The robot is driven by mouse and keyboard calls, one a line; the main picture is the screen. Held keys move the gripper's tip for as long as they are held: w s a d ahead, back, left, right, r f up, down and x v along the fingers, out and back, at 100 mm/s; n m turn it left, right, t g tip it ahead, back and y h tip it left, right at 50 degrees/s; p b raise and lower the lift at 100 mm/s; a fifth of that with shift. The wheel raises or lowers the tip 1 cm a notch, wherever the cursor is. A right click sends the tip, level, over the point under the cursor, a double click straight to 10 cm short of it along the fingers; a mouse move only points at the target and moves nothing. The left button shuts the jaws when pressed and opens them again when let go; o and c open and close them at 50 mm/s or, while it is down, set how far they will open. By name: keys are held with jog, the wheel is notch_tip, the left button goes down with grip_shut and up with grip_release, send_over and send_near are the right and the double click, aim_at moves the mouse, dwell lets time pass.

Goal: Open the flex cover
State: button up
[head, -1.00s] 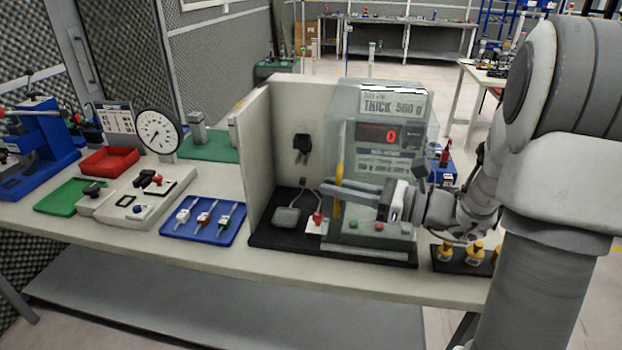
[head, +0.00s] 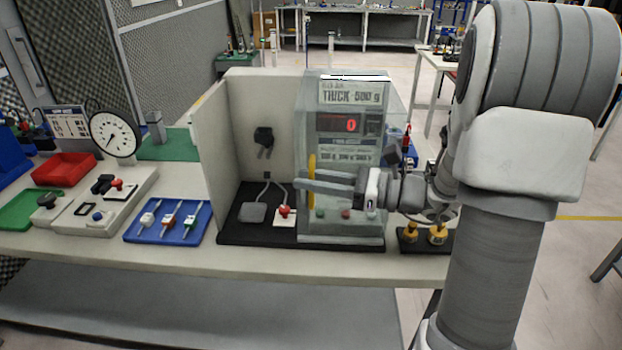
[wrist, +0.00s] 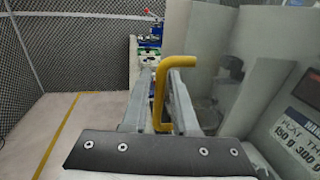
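The flex cover (head: 352,222) is a clear, box-like cover standing over the right part of the black-based test station, in front of its display panel. It looks closed, though its clear edges are hard to make out. Its yellow handle (head: 311,172) stands upright at the cover's left edge. My gripper (head: 300,181) reaches in from the right across the cover's front. In the wrist view the handle (wrist: 160,95) stands between my two fingers (wrist: 160,98), which lie close on both sides of it and look shut on it. The far fingertip contact is partly hidden.
A beige wall (head: 216,150) stands left of the cover. A grey pad (head: 253,212) and a red-knobbed switch (head: 284,212) sit on the black base. A blue tray (head: 168,222) lies left, and yellow weights (head: 438,234) stand right. The floor in front is free.

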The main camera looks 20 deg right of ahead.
jog(key=v, duration=1.7)
jog(key=shift+d+p, duration=0.15)
jog(key=shift+p, duration=0.3)
jog(key=shift+s, duration=0.1)
